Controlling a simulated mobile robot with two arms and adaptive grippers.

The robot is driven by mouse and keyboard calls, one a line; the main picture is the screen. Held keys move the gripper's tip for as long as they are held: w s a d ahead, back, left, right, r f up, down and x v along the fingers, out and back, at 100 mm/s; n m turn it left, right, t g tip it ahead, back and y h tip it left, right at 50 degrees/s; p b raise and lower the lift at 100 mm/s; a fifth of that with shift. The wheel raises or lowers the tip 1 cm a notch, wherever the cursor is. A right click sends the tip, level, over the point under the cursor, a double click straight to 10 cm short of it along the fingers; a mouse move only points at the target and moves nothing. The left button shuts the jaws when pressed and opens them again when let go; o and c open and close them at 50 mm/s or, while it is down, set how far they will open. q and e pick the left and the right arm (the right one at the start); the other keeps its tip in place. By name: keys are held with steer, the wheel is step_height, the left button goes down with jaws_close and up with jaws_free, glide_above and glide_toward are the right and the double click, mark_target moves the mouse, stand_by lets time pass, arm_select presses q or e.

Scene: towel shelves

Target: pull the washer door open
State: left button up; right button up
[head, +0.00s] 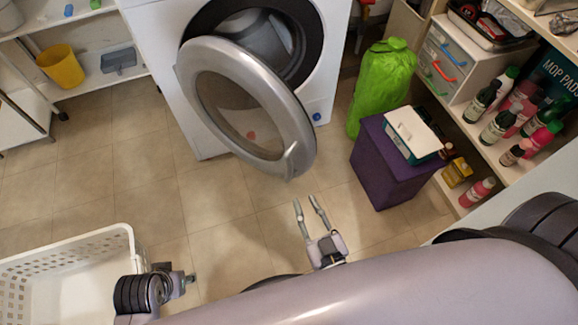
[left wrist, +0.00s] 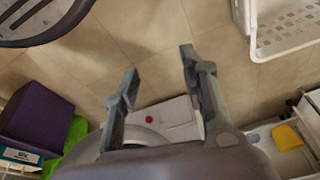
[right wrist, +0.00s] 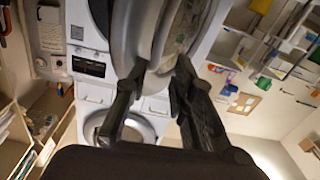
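The white washer (head: 190,110) stands at the back of the head view. Its round grey door (head: 215,95) is swung well out from the dark drum opening, with a handle (head: 291,160) at its lower edge. My right gripper (head: 305,200) is open and empty in front of the handle, with floor showing between them in the head view. In the right wrist view, the door (right wrist: 160,30) fills the space beyond the right fingertips (right wrist: 157,68). My left gripper (head: 192,279) is low left near the basket; the left wrist view shows its fingers (left wrist: 158,62) apart and empty.
A white laundry basket (head: 125,235) stands low left. A purple box (head: 385,175) and a green bag (head: 385,80) stand right of the washer. Shelves with bottles line the right; a yellow bin (head: 60,66) is at left. Floor between is clear.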

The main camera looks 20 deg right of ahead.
mark_target(290, 170)
steer(key=w, duration=0.4)
steer(key=w+b, duration=0.1)
steer(key=w, duration=0.7)
steer(key=shift+w+a, duration=0.1)
steer(key=shift+a, duration=0.25)
arm_select(q)
steer(key=v, duration=0.5)
steer(key=shift+w+r, duration=0.2)
steer(key=shift+r, duration=0.2)
arm_select(e)
jaws_close()
